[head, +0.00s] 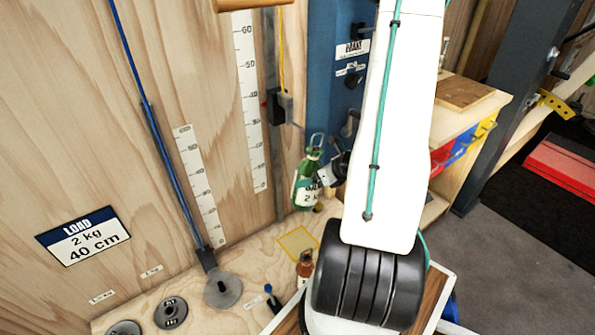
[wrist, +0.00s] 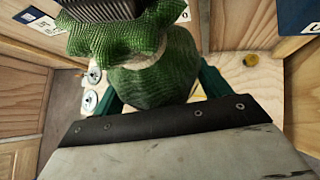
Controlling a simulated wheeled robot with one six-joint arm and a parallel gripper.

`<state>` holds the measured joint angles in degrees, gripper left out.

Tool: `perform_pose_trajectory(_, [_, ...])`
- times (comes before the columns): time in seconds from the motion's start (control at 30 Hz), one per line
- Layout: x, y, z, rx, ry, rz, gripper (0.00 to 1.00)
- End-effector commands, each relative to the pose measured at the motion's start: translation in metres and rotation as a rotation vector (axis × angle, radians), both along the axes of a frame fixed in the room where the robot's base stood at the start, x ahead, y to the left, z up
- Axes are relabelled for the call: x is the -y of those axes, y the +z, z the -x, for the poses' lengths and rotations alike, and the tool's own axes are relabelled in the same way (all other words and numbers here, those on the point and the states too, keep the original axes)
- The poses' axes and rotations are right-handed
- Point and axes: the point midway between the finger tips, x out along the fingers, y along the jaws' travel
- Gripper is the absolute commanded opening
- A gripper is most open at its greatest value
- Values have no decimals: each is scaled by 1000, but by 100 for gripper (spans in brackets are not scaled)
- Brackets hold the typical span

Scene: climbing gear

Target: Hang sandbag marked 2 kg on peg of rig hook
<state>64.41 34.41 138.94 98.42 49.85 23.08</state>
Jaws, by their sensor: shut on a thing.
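My gripper (head: 322,178) is shut on a green sandbag (head: 305,190) and holds it upright above the wooden bench. The bag has a white label, too small to read surely, and a loop on top that stands free. In the wrist view the green knit bag (wrist: 150,82) sits between my teal fingers. The wrist view does not clearly show the peg.
A yellow outlined square (head: 298,243) marks the bench below the bag. An orange-brown sandbag (head: 304,264) stands nearby. Grey disc weights (head: 222,290) lie at the front left. A blue post (head: 330,80) rises close behind the bag. A load sign (head: 83,236) reads 2 kg, 40 cm.

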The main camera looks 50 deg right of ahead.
Motion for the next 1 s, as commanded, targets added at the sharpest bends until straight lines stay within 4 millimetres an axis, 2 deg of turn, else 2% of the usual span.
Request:
perform_pose_trajectory(0.27, [5,0,2,5,-10,-1,5])
perform_pose_trajectory(1.0, [11,-3,-31,5,-6,-1,5])
